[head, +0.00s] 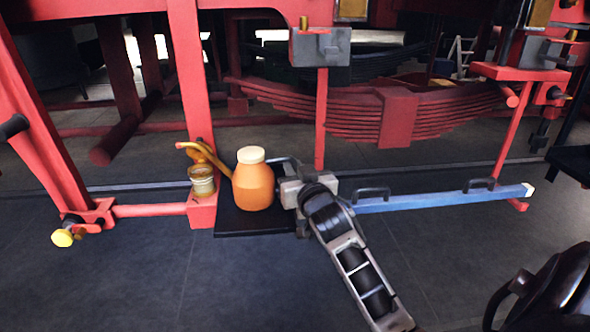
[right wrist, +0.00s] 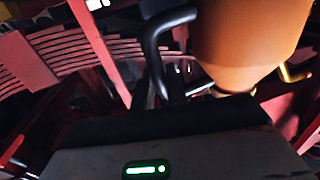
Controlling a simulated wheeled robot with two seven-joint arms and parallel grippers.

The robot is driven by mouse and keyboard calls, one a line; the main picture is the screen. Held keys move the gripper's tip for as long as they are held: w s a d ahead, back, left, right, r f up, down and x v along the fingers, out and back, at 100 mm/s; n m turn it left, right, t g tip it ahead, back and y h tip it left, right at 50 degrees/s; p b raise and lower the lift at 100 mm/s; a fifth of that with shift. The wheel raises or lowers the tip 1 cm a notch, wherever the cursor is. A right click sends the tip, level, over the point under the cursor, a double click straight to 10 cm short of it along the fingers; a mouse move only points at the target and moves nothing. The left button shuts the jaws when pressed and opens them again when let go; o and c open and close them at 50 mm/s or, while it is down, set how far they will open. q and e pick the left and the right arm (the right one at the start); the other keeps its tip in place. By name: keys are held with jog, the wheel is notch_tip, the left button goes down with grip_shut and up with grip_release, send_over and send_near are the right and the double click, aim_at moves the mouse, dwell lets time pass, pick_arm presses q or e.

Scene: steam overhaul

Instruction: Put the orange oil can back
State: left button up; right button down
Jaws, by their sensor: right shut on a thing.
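The orange oil can (head: 253,188) has a cream cap and a curved spout that points up to the left. It stands upright over the dark shelf (head: 235,228); I cannot tell whether its base rests on it. My right gripper (head: 284,182) is at the can's right side, shut on its black handle. In the right wrist view the can's orange body (right wrist: 250,40) fills the upper right, with the black handle (right wrist: 153,55) beside it. The fingertips are mostly hidden. My left gripper is not in view.
A brass cup (head: 202,182) sits by the red post, just left of the can. A blue bar (head: 440,199) with black handles extends to the right. Red leaf springs (head: 395,115) and frame parts stand behind. The dark floor in front is open.

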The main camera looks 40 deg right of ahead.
jog(key=shift+f, duration=0.1)
jog(key=c, duration=1.4)
grip_release()
